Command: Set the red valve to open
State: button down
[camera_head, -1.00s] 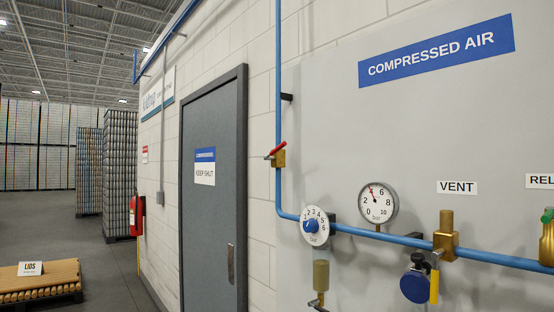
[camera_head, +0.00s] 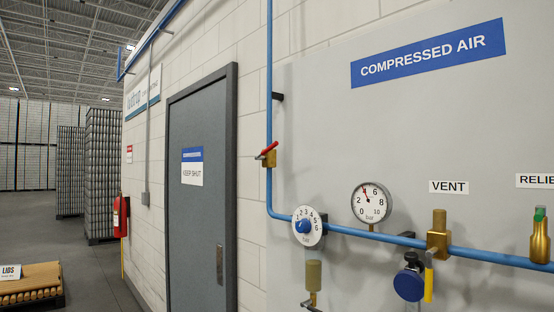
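The red valve is a small red lever (camera_head: 267,149) on a brass body (camera_head: 269,159), fitted on the vertical blue pipe (camera_head: 269,100) left of the grey panel. The lever sticks out across the pipe at a slant, its upper end to the right, rather than lying along the pipe. My gripper is not in view.
A blue pipe (camera_head: 350,232) runs right past a regulator dial (camera_head: 308,227), a gauge (camera_head: 372,202), a brass vent valve (camera_head: 439,235) and a green-topped relief valve (camera_head: 540,235). A grey door (camera_head: 202,200) is left. Open floor (camera_head: 100,272) lies beyond, with a lids pallet (camera_head: 30,285).

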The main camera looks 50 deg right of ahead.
aim_at(260, 157)
jog(key=u, duration=0.05)
jog(key=i, duration=1)
jog(key=z, duration=0.05)
